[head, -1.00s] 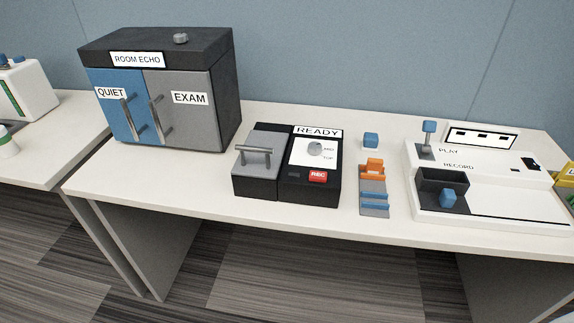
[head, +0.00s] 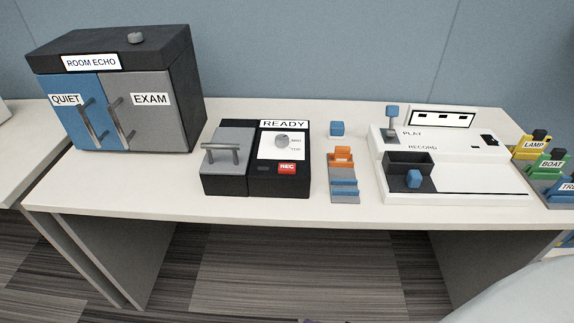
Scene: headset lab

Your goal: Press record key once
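The red key marked REC (head: 287,168) sits at the front right of a black recorder (head: 260,190) on the white table. The recorder carries a READY sign (head: 284,124) at its back edge, a white panel with a grey round knob (head: 282,141), and a grey lid with a bar handle (head: 222,152) on its left half. The lid looks closed. A white device to the right has RECORD lettering (head: 422,148) beside a dark open tray (head: 409,163) with a blue block (head: 414,179) in it. Neither of my grippers is in view.
A cabinet marked ROOM ECHO (head: 118,85) with shut doors stands left of the recorder. A small stand with orange and blue pieces (head: 343,178), a blue cube (head: 337,128) and a blue-topped lever (head: 392,118) are to its right. Labelled holders (head: 533,146) stand far right.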

